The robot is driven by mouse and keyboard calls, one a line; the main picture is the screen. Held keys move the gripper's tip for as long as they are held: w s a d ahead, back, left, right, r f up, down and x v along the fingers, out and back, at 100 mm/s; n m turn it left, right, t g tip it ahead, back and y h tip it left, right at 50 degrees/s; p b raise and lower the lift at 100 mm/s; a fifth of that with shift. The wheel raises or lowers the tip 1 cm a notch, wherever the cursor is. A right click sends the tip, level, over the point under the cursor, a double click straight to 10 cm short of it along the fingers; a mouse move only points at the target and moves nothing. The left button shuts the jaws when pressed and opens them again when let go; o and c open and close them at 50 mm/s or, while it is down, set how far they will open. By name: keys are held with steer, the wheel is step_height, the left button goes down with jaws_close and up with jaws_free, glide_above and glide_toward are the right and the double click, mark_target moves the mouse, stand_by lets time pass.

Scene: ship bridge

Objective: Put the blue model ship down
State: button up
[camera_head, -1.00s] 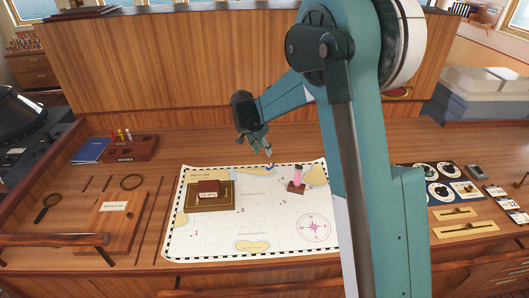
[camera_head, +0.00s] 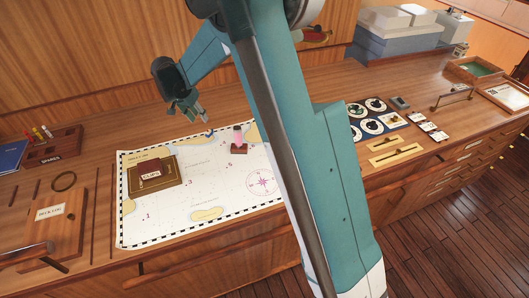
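No model ship that I can clearly make out as blue shows in the head view. A small dark blue mark or object (camera_head: 210,133) lies at the chart's far edge, just below my gripper; it is too small to identify. A pink model with a brown base (camera_head: 239,148) stands on the chart (camera_head: 190,188), right of and nearer than my gripper. My gripper (camera_head: 202,119) hangs above the counter near the chart's far edge. Its fingers are small here, and I cannot tell whether they are open or hold anything.
Round dials (camera_head: 374,104) and brass rulers (camera_head: 396,154) lie right. My arm hides the counter's middle.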

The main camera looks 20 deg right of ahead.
steer(key=s+d+r+n+t+y, duration=0.15)
steer(key=s+d+r, duration=0.35)
steer(key=s+r, duration=0.5)
steer(key=s+d+r+n, duration=0.3)
steer(key=s+d+r, duration=0.35)
steer(key=s, duration=0.65)
steer(key=s+d+n+t, duration=0.1)
steer(key=s+n, duration=0.1)
steer(key=s, duration=1.1)
steer(key=s+d+n+t+y, duration=0.1)
steer(key=s+d+n, duration=0.1)
steer(key=s, duration=1.1)
steer(key=shift+s+f, duration=0.2)
steer(key=shift+d+f+t+y, duration=0.1)
steer(key=shift+f+t+y, duration=0.05)
steer(key=shift+t+y, duration=0.1)
step_height(320, 180, down, 10)
steer(key=b, duration=1)
